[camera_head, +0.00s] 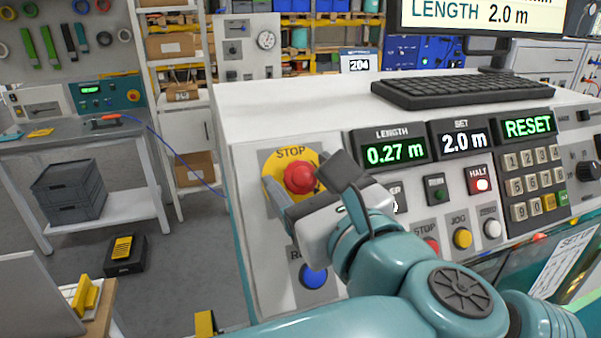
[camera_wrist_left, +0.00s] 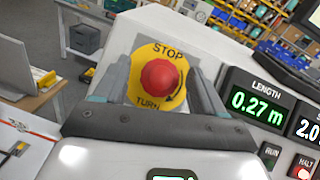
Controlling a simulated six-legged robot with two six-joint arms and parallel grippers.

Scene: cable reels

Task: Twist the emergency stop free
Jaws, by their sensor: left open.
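The emergency stop (camera_head: 299,178) is a red mushroom button on a yellow round plate marked STOP, on the sloped control panel (camera_head: 262,240). My left gripper (camera_head: 306,186) is open, with one finger on each side of the button. In the left wrist view the red button (camera_wrist_left: 159,77) sits between the two grey fingers, in the middle, with the words STOP and TURN on its yellow plate (camera_wrist_left: 158,50). I see a gap between each finger and the red button there. My right gripper is not in view.
Displays read LENGTH 0.27 m (camera_head: 393,152), SET 2.0 m and RESET. A lit red HALT button (camera_head: 481,184) and a blue button (camera_head: 313,276) share the panel. A black keyboard (camera_head: 460,89) lies on the console top. A workbench (camera_head: 70,140) stands at the left.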

